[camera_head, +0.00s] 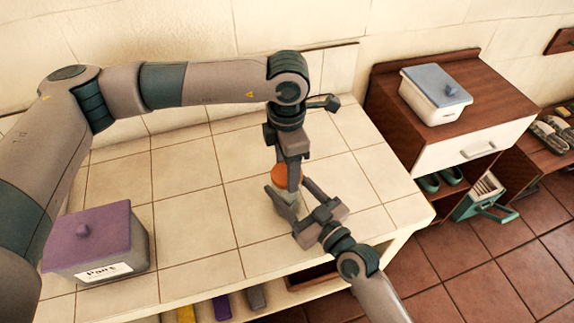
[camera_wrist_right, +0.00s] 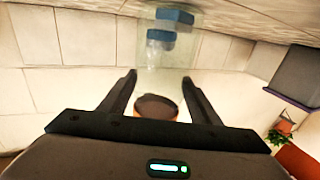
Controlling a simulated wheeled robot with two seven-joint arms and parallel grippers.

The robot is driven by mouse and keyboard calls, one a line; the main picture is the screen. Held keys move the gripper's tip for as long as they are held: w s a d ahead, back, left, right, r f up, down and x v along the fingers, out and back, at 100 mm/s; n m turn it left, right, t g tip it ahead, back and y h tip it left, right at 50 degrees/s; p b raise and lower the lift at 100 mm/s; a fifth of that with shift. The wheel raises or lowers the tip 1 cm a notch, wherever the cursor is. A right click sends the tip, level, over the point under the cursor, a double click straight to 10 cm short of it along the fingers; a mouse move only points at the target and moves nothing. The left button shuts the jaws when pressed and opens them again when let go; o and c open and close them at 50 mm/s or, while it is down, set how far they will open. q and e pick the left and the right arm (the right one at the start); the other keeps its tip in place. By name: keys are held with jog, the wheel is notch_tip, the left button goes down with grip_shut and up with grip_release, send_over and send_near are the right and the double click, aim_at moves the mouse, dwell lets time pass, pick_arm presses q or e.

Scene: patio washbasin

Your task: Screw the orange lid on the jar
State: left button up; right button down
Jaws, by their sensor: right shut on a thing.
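The jar (camera_head: 287,207) is clear and stands upright on the tiled top. In the right wrist view, where things appear upside down, the glass jar (camera_wrist_right: 172,60) shows blue pieces in or through it. My right gripper (camera_head: 290,197) comes in from the lower right and is shut on the jar, with one finger on either side. The orange lid (camera_head: 279,174) is at the jar's top; I cannot tell whether it sits on the rim. My left gripper (camera_head: 292,186) points down at the lid, its fingers partly covering it. Whether they grip it is unclear.
A grey box with a purple lid (camera_head: 90,236) stands at the left of the tiled counter (camera_head: 195,218). A white box with a blue-grey lid (camera_head: 437,92) stands on the brown cabinet (camera_head: 497,101) at right. Tiles between the purple-lidded box and the jar are clear.

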pick_arm(q)
jog(key=shift+c, duration=0.6)
jog(key=shift+m, duration=0.8)
jog(key=o, duration=1.3)
jog(key=shift+c, duration=0.2)
jog(key=shift+r, duration=0.15)
notch_tip(320, 180, up, 12)
pick_arm(e)
jog(key=c, duration=0.5)
grip_release()
jog(key=shift+c, duration=0.2)
